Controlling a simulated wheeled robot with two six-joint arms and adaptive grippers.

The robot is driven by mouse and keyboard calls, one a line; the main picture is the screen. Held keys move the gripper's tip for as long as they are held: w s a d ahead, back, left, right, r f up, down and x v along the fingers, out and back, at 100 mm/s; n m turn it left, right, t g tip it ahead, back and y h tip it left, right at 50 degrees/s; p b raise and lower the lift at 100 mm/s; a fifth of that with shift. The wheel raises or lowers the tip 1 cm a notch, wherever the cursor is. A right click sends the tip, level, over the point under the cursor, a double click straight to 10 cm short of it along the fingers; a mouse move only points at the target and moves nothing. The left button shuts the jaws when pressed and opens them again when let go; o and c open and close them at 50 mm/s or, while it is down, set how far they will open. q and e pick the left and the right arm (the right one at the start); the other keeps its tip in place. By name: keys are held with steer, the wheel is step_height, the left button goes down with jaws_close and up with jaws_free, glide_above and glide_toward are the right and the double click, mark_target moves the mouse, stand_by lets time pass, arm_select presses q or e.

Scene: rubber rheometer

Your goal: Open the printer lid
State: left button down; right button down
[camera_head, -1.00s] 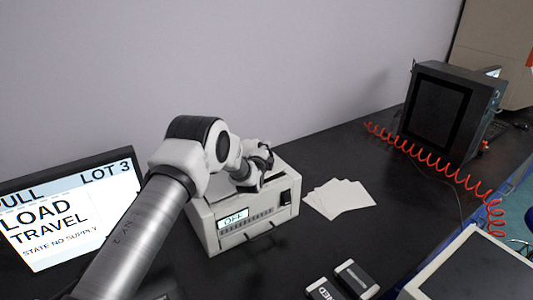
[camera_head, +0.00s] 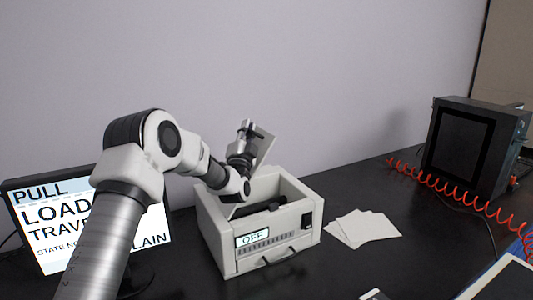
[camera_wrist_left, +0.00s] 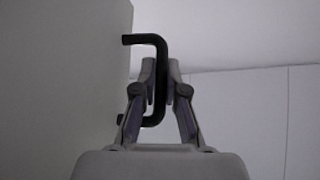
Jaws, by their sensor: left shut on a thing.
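The printer (camera_head: 262,246) is a white box on the dark bench, with a small display reading OFF on its front. Its lid (camera_head: 266,147) stands raised, steeply tilted at the back, and the inside of the box is open to view. My left gripper (camera_head: 247,127) is at the raised lid. In the left wrist view my left gripper (camera_wrist_left: 161,75) is shut on the black lid handle (camera_wrist_left: 158,48), a bent bar on the lid's flat face (camera_wrist_left: 70,80). My right gripper is not in view.
White cards (camera_head: 364,228) lie fanned on the bench right of the printer. A monitor (camera_head: 60,215) stands at left, partly behind my left arm. A dark boxy device (camera_head: 464,143) and a red coiled cable (camera_head: 440,184) are at right.

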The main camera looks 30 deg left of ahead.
arm_select(q)
steer(key=s+a+r+n+g+y+b, duration=0.2)
steer(key=s+a+n+y+b, duration=0.5)
steer(key=s+n, duration=0.5)
steer(key=shift+s+a+g+y+b, duration=0.25)
steer(key=shift+g+y+b, duration=0.45)
steer(key=shift+y+b, duration=0.6)
steer(key=c, duration=1.2)
jaws_free()
steer(key=shift+a+f, duration=0.1)
steer(key=v, duration=1.2)
steer(key=shift+w+f, duration=0.1)
